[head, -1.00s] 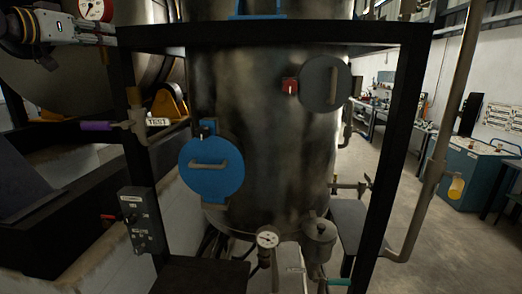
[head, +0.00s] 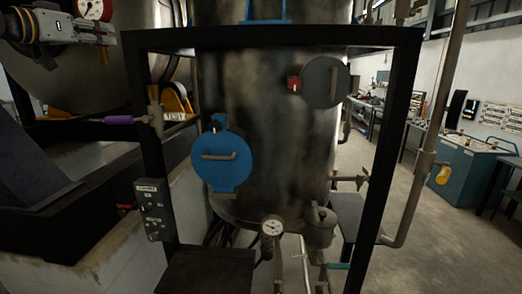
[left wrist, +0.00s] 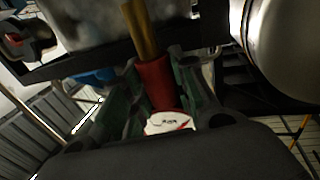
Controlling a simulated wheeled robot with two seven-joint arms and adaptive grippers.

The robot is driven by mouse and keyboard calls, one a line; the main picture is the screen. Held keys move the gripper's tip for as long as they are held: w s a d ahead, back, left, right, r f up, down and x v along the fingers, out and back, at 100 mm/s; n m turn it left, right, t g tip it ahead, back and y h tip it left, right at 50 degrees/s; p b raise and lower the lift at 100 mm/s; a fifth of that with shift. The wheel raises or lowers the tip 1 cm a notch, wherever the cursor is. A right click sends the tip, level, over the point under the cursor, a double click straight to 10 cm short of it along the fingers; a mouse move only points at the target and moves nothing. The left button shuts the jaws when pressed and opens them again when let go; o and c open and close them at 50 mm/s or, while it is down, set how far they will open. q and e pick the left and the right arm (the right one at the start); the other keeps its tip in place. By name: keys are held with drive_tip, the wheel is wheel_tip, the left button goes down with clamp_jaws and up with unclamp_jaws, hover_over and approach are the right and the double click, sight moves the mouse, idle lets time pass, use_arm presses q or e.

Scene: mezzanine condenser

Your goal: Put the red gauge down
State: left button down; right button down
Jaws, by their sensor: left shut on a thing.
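The red gauge (head: 90,9), with a white dial and red rim, is at the top left of the head view, partly cut off by the frame edge. My left gripper (head: 94,30) is shut on it and holds it up in the air, left of the black frame. In the left wrist view the gauge's red body (left wrist: 155,84) sits between the fingers of my left gripper (left wrist: 158,95). Its brass stem (left wrist: 140,27) points away from the palm, and part of its white dial shows near the palm. My right gripper is not in view.
A black frame (head: 270,38) surrounds a steel vessel (head: 265,130) with a blue round hatch (head: 221,160). Another gauge (head: 272,227) is at the vessel's bottom. A dark low platform (head: 205,271) stands at front. A control box (head: 153,210) hangs on the left post.

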sight(105, 48)
use_arm(q)
drive_tip(key=shift+s, duration=0.15)
drive_tip(key=shift+s+f, duration=0.3)
drive_tip(key=shift+f, duration=0.05)
drive_tip(key=shift+w+d+f, duration=0.15)
drive_tip(key=shift+f, duration=0.5)
drive_tip(key=shift+s+d+f, duration=0.15)
drive_tip(key=shift+s+f, duration=0.1)
drive_tip(key=shift+f, duration=0.4)
drive_tip(key=s+d+f+n+y, duration=0.1)
drive_tip(key=s+d+f, duration=0.4)
drive_tip(key=f, duration=1.8)
drive_tip(key=s+d+f+n+y, duration=0.1)
drive_tip(key=s+d+f+y, duration=0.2)
drive_tip(key=f, duration=2.1)
drive_tip(key=s+d+f+n+t+y, duration=0.1)
drive_tip(key=s+d+f, duration=0.5)
drive_tip(key=f, duration=1.8)
drive_tip(key=d, duration=0.4)
drive_tip(key=shift+s+n+y, duration=0.4)
drive_tip(key=shift+r, duration=0.35)
drive_tip(key=shift+f, duration=0.1)
